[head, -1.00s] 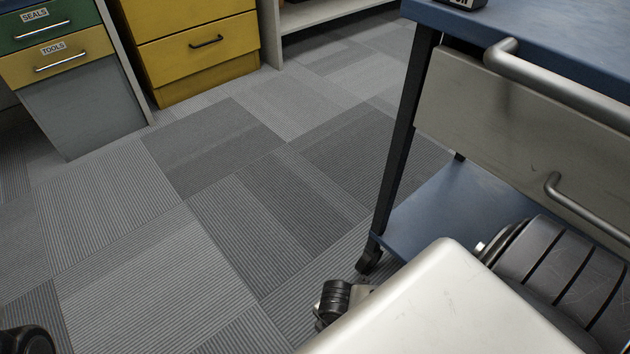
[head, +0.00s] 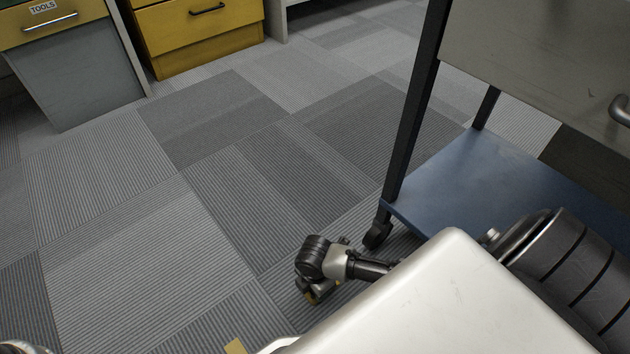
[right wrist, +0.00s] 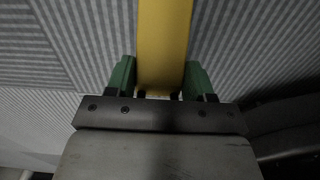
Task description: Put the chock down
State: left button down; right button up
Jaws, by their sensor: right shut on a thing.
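The chock (right wrist: 165,40) is a long yellow bar in the right wrist view, running from between my fingers out past the top edge. My right gripper (right wrist: 159,76) is shut on it, with a green finger against each side. Grey striped carpet shows behind the chock; I cannot tell how high above it the chock is. In the head view a small yellow piece (head: 235,346) shows at the bottom edge, probably the chock's end. My right gripper is hidden there. My left gripper is out of view.
A cart with dark legs and a blue lower shelf (head: 470,185) stands at the right, a caster (head: 377,232) near my right arm. A yellow drawer cabinet (head: 200,35) and a grey cabinet (head: 80,75) stand at the back left. The striped carpet (head: 130,230) between is clear.

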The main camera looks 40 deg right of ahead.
jog(key=shift+f, duration=0.1)
jog(key=o, duration=1)
jog(key=shift+o, duration=0.2)
